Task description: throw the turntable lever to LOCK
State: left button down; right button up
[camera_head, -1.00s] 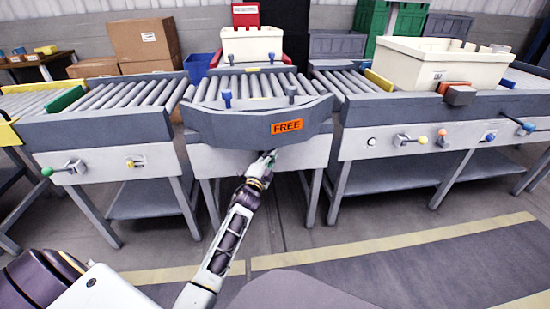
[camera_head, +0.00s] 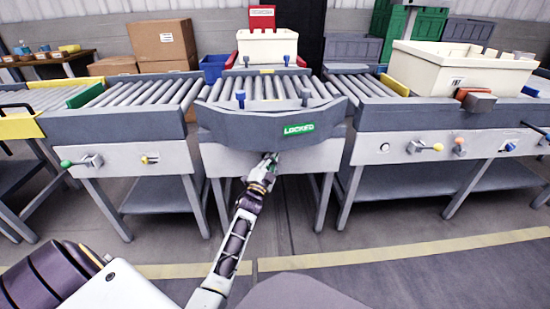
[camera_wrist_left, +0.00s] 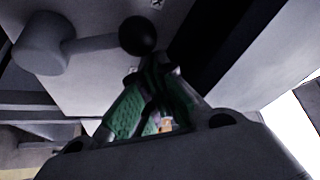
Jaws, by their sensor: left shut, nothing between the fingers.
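The turntable (camera_head: 240,127) stands in the middle of the head view, with rollers on top and a curved grey front. Its sign (camera_head: 299,129) is green and reads LOCKED. The lever shows in the left wrist view as a grey hub and shaft with a black ball knob (camera_wrist_left: 137,35). In the head view the lever is hidden under the curved front. My left gripper (camera_head: 270,157) is just below that front. In the left wrist view its green-padded fingers (camera_wrist_left: 155,68) are shut and empty, close beside the knob; I cannot tell whether they touch it. My right gripper is out of view.
A cream tote (camera_head: 455,68) sits on the right conveyor, another (camera_head: 266,46) behind the turntable. The floor in front is clear.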

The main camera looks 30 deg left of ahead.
pick_arm(q)
jog(key=shift+s+a+f+n+y, duration=0.2)
jog(key=shift+s+a+n, duration=0.2)
jog(key=shift+a+n, duration=0.15)
jog(key=shift+s+a+f+n+y, duration=0.2)
jog(key=shift+s+a+n, duration=0.15)
jog(key=shift+a+n, duration=0.15)
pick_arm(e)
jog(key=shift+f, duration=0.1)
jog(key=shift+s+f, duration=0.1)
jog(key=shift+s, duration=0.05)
pick_arm(q)
jog(key=shift+m, duration=0.25)
